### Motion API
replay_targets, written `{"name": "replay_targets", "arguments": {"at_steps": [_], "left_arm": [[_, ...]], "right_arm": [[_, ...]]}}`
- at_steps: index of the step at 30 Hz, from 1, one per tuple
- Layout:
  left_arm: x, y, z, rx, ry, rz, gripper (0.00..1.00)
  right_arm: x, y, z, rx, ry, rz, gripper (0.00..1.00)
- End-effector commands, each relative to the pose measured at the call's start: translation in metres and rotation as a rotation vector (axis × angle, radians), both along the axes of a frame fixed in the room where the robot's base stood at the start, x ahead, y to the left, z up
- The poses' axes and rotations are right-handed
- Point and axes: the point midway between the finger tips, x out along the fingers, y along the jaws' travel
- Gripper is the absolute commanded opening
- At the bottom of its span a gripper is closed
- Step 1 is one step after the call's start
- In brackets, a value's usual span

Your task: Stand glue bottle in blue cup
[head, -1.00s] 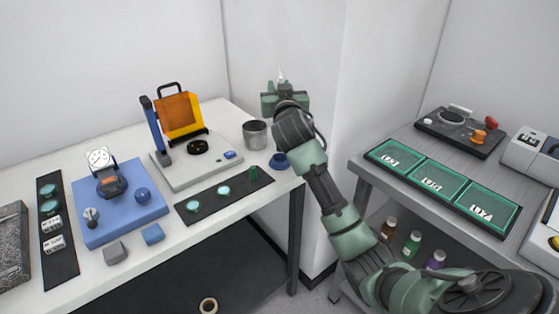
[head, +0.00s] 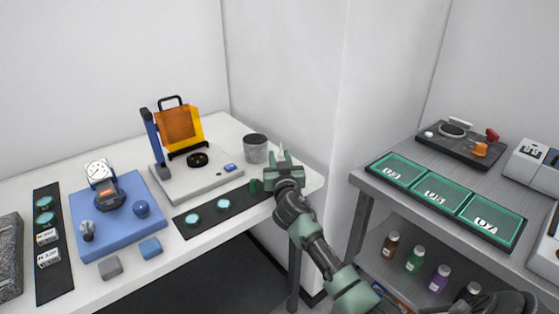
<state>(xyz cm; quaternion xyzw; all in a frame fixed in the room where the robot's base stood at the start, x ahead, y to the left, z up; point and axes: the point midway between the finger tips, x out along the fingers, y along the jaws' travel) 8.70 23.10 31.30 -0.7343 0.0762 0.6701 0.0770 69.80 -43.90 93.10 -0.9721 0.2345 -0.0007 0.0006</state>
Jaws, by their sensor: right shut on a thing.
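My right gripper (head: 282,165) is over the back right corner of the white table. It is shut on the glue bottle (head: 281,148), of which only a thin pale nozzle shows above the jaws, pointing up. The rest of the bottle is hidden by the gripper. The blue cup is not visible now; my right gripper and wrist cover the spot where it stood. I cannot tell whether the bottle is inside the cup or touches it. My left gripper is not in view.
A grey metal beaker (head: 256,150) stands just left of my gripper. A small green cylinder (head: 254,186) stands on a black mat (head: 208,219) close by. A grey base with an orange shield (head: 182,130) is further left. A grey bench (head: 400,165) stands right.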

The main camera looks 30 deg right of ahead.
Motion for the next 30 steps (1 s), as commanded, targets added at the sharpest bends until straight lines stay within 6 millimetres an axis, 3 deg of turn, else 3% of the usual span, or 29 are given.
{"name": "replay_targets", "arguments": {"at_steps": [12,13,15,27,30], "left_arm": [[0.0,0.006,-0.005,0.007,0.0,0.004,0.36],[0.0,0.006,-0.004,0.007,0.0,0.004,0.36],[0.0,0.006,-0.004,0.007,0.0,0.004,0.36],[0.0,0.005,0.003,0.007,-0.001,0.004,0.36],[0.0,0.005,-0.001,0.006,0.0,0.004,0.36]], "right_arm": [[0.0,0.0,-0.006,0.0,-0.002,0.0,0.0],[0.0,0.0,-0.004,0.0,-0.002,0.0,0.34],[0.0,0.0,-0.004,0.0,-0.001,0.0,0.5],[0.0,0.0,0.003,-0.001,0.0,0.0,0.5],[-0.013,0.007,-0.003,0.0,0.0,0.002,0.5]]}}
